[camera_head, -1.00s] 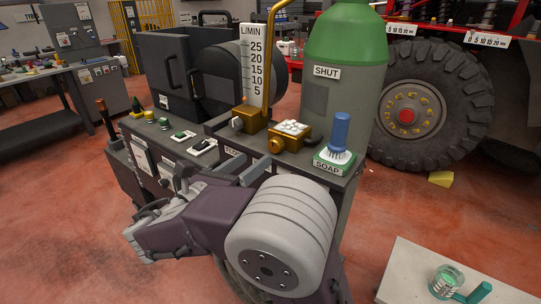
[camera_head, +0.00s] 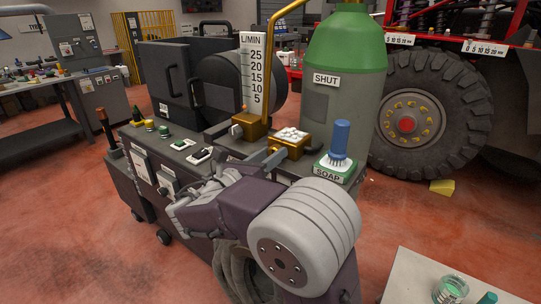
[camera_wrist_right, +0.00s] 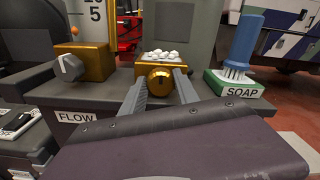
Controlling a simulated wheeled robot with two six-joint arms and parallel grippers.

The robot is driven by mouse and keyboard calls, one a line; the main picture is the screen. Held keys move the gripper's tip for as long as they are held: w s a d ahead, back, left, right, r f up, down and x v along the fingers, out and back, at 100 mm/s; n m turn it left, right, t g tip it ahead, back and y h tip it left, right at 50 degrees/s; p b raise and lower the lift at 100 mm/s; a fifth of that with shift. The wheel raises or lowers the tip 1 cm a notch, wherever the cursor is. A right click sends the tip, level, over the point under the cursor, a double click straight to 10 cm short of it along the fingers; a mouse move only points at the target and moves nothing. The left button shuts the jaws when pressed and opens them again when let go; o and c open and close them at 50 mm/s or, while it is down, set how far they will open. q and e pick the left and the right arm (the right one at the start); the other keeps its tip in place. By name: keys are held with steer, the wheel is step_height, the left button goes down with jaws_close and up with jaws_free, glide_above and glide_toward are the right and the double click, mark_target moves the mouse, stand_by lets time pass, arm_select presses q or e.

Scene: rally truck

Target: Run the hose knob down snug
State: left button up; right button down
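A brass block (camera_head: 292,147) with white foam-like lumps on top sits on the dark cart. In the right wrist view, a round brass knob (camera_wrist_right: 160,78) with a dark centre slot faces me on the front of this block. No label for it is readable. My right gripper (camera_head: 268,158) is in front of the block, fingers apart. In the right wrist view my right gripper (camera_wrist_right: 160,86) has one finger on each side of the knob; contact cannot be told. My left gripper is not in view.
A second brass block with a grey knob (camera_wrist_right: 69,67) stands left, above a FLOW label (camera_wrist_right: 76,117). A blue-handled brush (camera_head: 340,142) stands on the green SOAP holder (camera_head: 334,171) at right. A green and grey cylinder (camera_head: 345,90) rises behind.

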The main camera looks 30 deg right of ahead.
steer(key=m+b, duration=0.1)
steer(key=m, duration=0.2)
steer(key=shift+f+m, duration=0.1)
steer(key=shift+m, duration=0.3)
steer(key=shift+s+m+b, duration=0.1)
steer(key=shift+m+b, duration=0.7)
steer(key=shift+m, duration=0.6)
steer(key=c, duration=0.9)
jaws_free()
steer(key=v, duration=0.9)
steer(key=shift+p, duration=0.45)
